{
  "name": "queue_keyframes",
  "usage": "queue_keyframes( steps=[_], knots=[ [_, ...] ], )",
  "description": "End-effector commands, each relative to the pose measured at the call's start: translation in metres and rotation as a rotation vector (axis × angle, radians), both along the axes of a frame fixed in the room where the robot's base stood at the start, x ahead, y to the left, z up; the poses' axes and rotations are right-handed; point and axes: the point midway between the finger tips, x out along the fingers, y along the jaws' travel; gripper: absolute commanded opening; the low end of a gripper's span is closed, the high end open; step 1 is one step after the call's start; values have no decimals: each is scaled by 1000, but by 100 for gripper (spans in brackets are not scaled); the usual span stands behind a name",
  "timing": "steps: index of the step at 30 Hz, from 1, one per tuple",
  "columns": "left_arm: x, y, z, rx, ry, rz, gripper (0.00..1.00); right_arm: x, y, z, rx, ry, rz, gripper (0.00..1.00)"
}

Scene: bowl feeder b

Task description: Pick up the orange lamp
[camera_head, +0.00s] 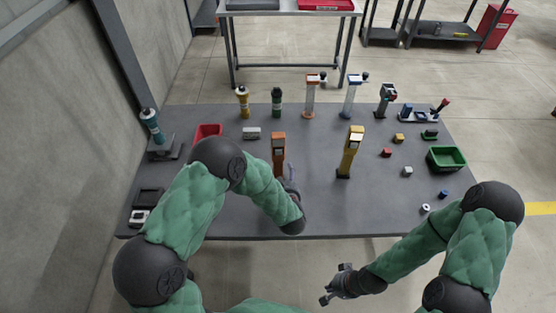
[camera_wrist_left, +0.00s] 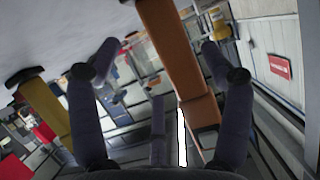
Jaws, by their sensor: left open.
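The orange lamp (camera_head: 278,148) stands upright on the grey table, just beyond my left gripper (camera_head: 288,181). My left arm partly hides this gripper in the head view. In the left wrist view the orange lamp (camera_wrist_left: 172,50) shows as a long tilted body between the two spread fingers of my left gripper (camera_wrist_left: 160,65). The gripper is open, and I cannot tell whether a finger touches the lamp. My right gripper (camera_head: 336,284) is off the table's front edge, with its fingers apart and nothing between them.
A yellow lamp (camera_head: 350,152) stands right of the orange one, and also shows in the left wrist view (camera_wrist_left: 45,112). A red bin (camera_head: 208,131) and white block (camera_head: 251,133) are behind left. A green bin (camera_head: 446,158) and small blocks are at right. The table's front middle is clear.

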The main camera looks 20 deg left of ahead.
Motion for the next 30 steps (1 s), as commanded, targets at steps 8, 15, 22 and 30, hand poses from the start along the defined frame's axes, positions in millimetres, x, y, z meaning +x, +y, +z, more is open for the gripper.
queue_keyframes(
  steps=[8,15,22,30],
  knots=[
    [15,11,-7,-2,-2,3,79,0,0,-6,0,0,0,0],
    [41,24,-19,-1,0,1,79,0,0,-15,0,0,0,0],
    [45,25,-18,0,0,0,79,0,0,-15,0,0,0,0],
    [45,25,-18,0,0,0,11,0,0,-15,0,0,0,0]
  ],
)
